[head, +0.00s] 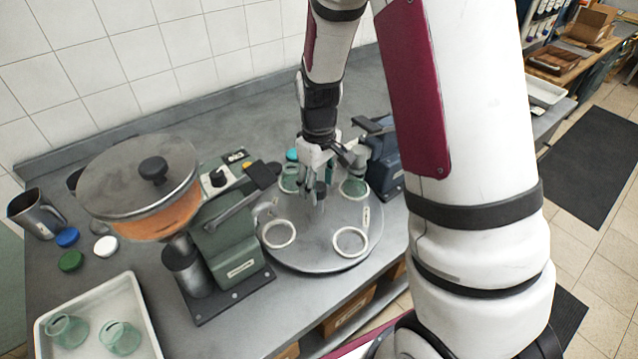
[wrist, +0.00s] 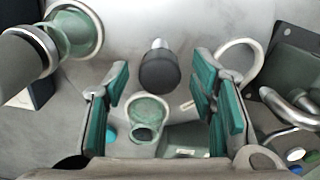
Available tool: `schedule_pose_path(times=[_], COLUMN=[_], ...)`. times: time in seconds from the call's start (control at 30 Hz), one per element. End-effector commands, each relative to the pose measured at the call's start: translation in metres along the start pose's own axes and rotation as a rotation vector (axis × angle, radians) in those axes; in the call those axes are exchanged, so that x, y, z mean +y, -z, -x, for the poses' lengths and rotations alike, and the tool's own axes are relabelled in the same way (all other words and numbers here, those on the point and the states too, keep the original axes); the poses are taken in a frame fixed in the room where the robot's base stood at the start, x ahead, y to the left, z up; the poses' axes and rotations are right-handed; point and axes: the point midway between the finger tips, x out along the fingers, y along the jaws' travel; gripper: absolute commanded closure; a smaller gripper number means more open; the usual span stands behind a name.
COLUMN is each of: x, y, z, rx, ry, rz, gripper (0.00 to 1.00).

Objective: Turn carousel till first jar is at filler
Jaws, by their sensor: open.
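The grey round carousel (head: 318,255) stands on the bench with white ring seats. Two green glass jars sit in seats: one at the back left (head: 289,180), also in the wrist view (wrist: 146,115), and one at the right (head: 353,188), near the blue machine's head in the wrist view (wrist: 78,32). Two front seats (head: 278,233) (head: 350,242) are empty. The green filler (head: 232,240) stands left; its bent spout shows in the wrist view (wrist: 300,102). My gripper (head: 318,188) is open over the carousel. A dark knob on a post (wrist: 158,70) appears between its fingers, not clasped.
The blue machine (head: 388,160) stands close right of my gripper. The filler carries a lidded hopper (head: 145,185). A white tray (head: 137,290) with two jars lies front left. Blue (head: 67,237), white (head: 106,246) and green (head: 71,261) lids and a metal jug (head: 37,214) lie farther left.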

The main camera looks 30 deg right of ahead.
Motion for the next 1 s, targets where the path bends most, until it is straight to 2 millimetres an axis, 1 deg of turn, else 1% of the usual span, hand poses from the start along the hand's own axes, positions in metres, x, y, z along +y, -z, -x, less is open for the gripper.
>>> schedule_pose_path(times=[0.1, 0.3, 0.33, 0.37, 0.4, 0.47, 0.5, 0.53, 0.57, 1.0], x=[0.0001, 0.0001, 0.0001, 0.0001, 0.0001, 0.0001, 0.0001, 0.0001, 0.0001, 0.0004], y=[-0.0002, -0.0001, 0.0000, -0.0001, 0.0000, 0.0000, 0.0000, 0.0000, 0.0000, -0.0002], z=[-0.0032, -0.0033, -0.0032, -0.0032, -0.0032, -0.0031, -0.0031, -0.0031, -0.0031, -0.0029], rx=[0.000, 0.000, 0.000, 0.000, 0.000, 0.000, 0.000, 0.000, 0.000, 0.000], ry=[0.000, 0.000, 0.000, 0.000, -0.001, 0.000, 0.000, 0.000, 0.000, 0.000], rz=[0.000, 0.000, 0.000, 0.000, 0.000, 0.000, 0.000, 0.000, 0.000, 0.031], gripper=[0.49, 0.49, 0.51, 0.58, 0.67, 0.81, 0.90, 0.97, 1.00, 1.00])
